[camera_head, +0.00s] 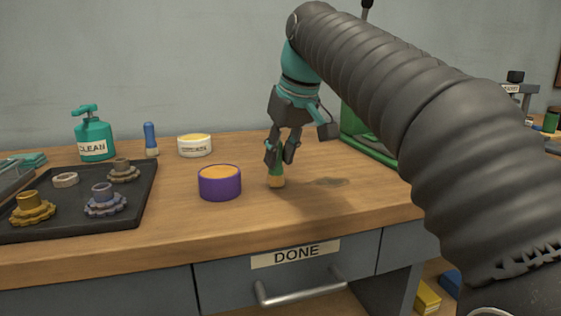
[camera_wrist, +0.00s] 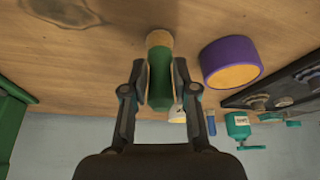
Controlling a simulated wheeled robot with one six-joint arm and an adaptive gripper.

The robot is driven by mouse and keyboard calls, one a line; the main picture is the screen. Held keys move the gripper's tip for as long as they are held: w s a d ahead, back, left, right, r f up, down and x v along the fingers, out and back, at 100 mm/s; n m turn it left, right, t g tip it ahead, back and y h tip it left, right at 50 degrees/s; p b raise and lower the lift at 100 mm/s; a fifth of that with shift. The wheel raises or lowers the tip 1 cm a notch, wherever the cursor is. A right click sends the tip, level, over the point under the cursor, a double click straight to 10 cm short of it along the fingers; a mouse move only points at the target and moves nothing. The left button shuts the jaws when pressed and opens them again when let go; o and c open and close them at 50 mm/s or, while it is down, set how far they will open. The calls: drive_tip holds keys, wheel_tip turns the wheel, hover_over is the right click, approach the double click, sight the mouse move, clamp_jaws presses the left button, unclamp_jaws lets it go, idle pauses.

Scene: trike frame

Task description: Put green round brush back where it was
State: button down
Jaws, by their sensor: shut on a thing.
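My gripper (camera_head: 281,155) points down over the wooden workbench, right of the purple tin. It is shut on the green round brush (camera_head: 277,181), which hangs roughly upright with its pale tan bristle end down. In the wrist view, the green handle (camera_wrist: 160,76) sits between the two fingers of my gripper (camera_wrist: 160,96). The bristle end looks close to the bench top; a shadow lies apart from it to the right, and I cannot tell whether it touches. The fingers hide part of the handle.
A purple tin (camera_head: 219,185) stands just left of the brush. Behind are a white tin (camera_head: 195,147), a blue-handled brush (camera_head: 151,141) and a teal CLEAN bottle (camera_head: 94,138). A black tray (camera_head: 75,219) holds gears at left. A green stand (camera_head: 366,145) is at right.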

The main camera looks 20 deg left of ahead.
drive_tip(key=shift+f, duration=0.3)
drive_tip(key=c, duration=0.9)
unclamp_jaws()
drive_tip(key=p+v, duration=0.4)
drive_tip(key=v, duration=0.8)
drive_tip(key=shift+r, duration=0.15)
